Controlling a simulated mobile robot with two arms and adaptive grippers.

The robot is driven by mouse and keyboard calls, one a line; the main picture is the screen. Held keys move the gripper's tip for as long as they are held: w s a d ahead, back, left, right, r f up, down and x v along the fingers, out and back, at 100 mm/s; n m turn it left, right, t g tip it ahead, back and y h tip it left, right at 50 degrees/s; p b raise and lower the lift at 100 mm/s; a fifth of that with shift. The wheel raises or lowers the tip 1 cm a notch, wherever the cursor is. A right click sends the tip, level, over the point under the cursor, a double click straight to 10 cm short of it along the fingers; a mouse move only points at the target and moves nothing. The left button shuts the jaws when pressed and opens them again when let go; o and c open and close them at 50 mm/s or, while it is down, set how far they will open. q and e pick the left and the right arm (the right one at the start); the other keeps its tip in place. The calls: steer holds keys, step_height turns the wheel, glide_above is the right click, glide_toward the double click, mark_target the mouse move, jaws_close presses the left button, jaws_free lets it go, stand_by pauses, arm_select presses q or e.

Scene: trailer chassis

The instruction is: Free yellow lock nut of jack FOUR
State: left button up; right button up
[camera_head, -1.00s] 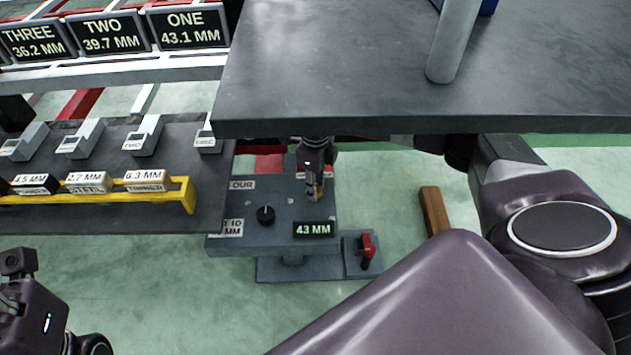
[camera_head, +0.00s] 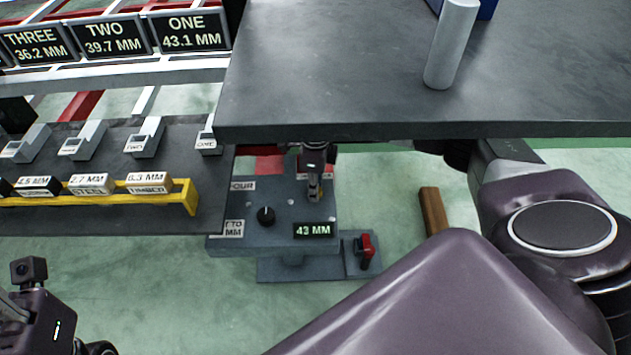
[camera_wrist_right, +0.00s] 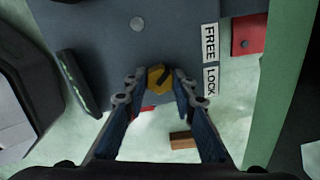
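The yellow lock nut (camera_wrist_right: 158,78) with a dark mark shows in the right wrist view, beside the FREE and LOCK labels (camera_wrist_right: 209,60) on the grey jack panel. My right gripper (camera_wrist_right: 157,84) is open, with one fingertip on each side of the nut and small gaps visible. In the head view my right gripper (camera_head: 314,190) points down at the jack FOUR box (camera_head: 285,190), below the dark tabletop edge; the nut is hidden there. My left gripper (camera_head: 28,300) is partly in view at the lower left; its fingers are not clear.
The box carries a black knob (camera_head: 266,215) and a display (camera_head: 313,230) reading 43 MM. A red switch (camera_head: 367,248) stands to its right. A shelf with a yellow rail (camera_head: 192,196) and labelled blocks is at left.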

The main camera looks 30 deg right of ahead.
steer(key=o, duration=0.4)
steer(key=shift+c, duration=0.2)
step_height(320, 180, up, 12)
stand_by(0.7)
